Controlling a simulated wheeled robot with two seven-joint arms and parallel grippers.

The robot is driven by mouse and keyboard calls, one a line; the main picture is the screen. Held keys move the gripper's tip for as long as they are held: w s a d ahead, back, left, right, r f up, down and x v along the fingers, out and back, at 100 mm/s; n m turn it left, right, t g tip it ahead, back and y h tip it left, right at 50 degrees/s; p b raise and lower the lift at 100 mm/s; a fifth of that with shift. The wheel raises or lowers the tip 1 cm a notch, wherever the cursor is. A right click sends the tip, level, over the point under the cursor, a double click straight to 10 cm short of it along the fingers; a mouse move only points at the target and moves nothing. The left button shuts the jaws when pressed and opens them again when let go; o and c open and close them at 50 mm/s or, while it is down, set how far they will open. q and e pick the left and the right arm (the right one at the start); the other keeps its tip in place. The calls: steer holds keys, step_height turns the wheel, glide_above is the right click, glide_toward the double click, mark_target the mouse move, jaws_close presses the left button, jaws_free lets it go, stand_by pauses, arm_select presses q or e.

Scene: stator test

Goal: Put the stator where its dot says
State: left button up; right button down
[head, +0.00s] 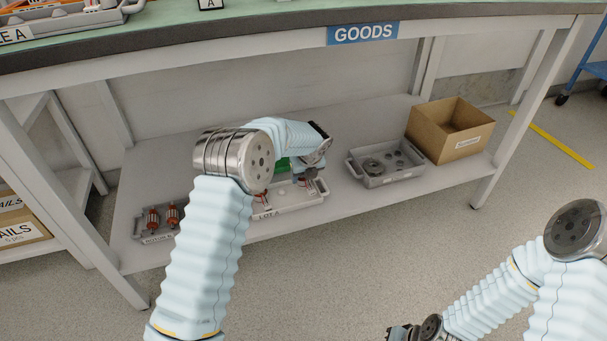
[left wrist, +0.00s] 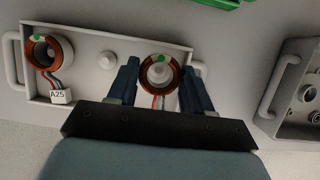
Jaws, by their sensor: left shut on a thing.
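A stator (left wrist: 160,74), a copper-coloured ring with a green dot on its top rim and red and white leads, is between the two fingers of my left gripper (left wrist: 160,86), which is shut on it. A pale peg shows through the ring's middle; whether it still sits down on the tray I cannot tell. In the head view my left gripper (head: 311,176) is over the LOT A tray (head: 300,204). Another stator (left wrist: 45,52) with a green dot and an A25 tag sits at the tray's left end. My right gripper (head: 400,333) is partly cut off at the bottom edge.
A bare peg (left wrist: 108,60) stands between the stators. A green thing (left wrist: 205,3) lies behind the tray. A grey tray of metal parts (head: 387,170) and an open cardboard box (head: 455,140) stand to the right on the shelf. The worktop marked GOODS (head: 362,33) overhangs the shelf.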

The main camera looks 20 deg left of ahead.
arm_select(q)
steer(key=shift+f, duration=0.65)
steer(key=shift+f, duration=0.3)
stand_by(0.3)
steer(key=o, duration=1)
steer(key=shift+r, duration=0.15)
steer(key=shift+r+p, duration=2.2)
steer(key=shift+r, duration=0.25)
